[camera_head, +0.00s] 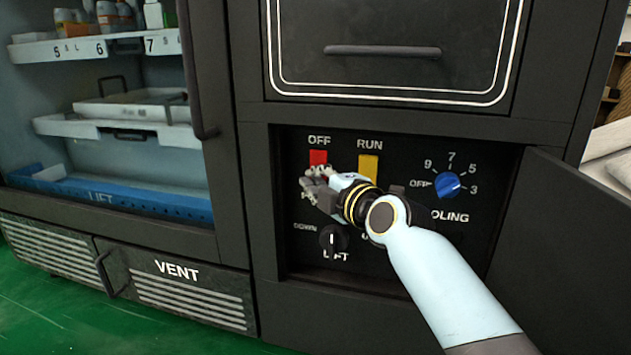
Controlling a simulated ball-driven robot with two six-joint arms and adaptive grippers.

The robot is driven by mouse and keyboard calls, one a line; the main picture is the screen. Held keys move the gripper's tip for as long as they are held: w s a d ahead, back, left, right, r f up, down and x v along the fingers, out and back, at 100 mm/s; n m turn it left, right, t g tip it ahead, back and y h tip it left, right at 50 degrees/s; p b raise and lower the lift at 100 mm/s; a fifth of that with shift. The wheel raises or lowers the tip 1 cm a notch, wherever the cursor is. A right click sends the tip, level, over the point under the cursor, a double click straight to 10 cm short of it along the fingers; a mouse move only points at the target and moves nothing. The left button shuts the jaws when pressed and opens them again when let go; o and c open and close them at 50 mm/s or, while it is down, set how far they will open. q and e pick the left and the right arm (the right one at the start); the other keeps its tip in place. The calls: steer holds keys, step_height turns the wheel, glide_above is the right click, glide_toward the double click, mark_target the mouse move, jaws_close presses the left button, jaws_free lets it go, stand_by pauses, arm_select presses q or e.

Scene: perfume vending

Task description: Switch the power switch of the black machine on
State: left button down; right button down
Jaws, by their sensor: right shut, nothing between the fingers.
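The black machine (255,200) fills most of the view. Its control panel (298,258) sits in an open recess at the lower right. A red switch (318,157) under the label OFF and a yellow switch (368,166) under the label RUN show at the top of the panel. My right gripper (312,180) is shut and empty, in front of the panel just below the red switch. It hides the lettering under the switches, so the power label cannot be read. Whether the fingers touch the red switch cannot be told. My left gripper is not in view.
A blue cooling knob (449,185) and a black lift knob (333,239) are on the same panel. The panel door (565,240) stands open at the right. A drawer handle (382,51) is above. Glass-fronted shelves (120,128) with bottles stand left.

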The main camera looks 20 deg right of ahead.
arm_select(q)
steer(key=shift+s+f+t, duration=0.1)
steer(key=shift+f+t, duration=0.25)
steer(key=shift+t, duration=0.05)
